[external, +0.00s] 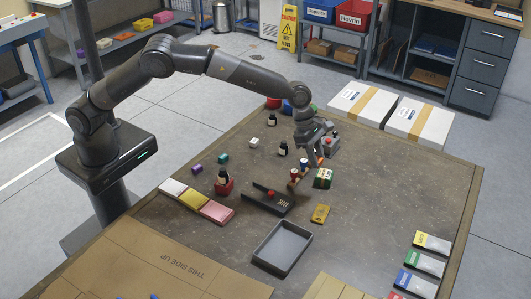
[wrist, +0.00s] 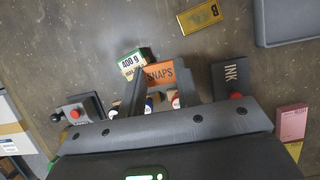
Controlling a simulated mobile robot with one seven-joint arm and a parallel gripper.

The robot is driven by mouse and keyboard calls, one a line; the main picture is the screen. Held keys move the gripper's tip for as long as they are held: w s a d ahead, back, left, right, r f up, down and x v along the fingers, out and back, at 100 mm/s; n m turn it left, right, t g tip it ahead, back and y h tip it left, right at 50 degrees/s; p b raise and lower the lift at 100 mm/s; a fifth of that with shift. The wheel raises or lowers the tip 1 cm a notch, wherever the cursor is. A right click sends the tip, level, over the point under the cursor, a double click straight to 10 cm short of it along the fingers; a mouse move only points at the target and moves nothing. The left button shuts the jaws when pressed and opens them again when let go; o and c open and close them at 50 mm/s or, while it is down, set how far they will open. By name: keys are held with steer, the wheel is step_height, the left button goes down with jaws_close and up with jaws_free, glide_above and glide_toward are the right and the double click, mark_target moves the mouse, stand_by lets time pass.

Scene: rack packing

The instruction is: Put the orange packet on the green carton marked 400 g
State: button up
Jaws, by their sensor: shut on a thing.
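The orange packet marked "SNAPS" (wrist: 165,77) is between the fingers of my gripper (wrist: 163,84), which is shut on it. The green carton marked 400 g (wrist: 132,63) is just beyond and to the left of the packet in the wrist view. Its green and white box (external: 322,180) stands on the table in the external view, close to my gripper (external: 309,163). In the wrist view the packet appears beside the carton's label; I cannot tell whether they touch. The packet's lower part is partly hidden by my gripper.
Two small cans (external: 294,174) stand close to my gripper. A device with a red knob (wrist: 75,113) stands to the left in the wrist view. The table's right side is mostly clear.

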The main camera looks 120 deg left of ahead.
glide_above(327, 174)
steer(key=s, duration=0.1)
step_height(327, 174, down, 4)
steer(key=shift+s+r, duration=0.15)
steer(key=shift+f, duration=1.95)
steer(key=shift+f, duration=0.15)
steer(key=o, duration=1)
steer(key=shift+c, duration=0.2)
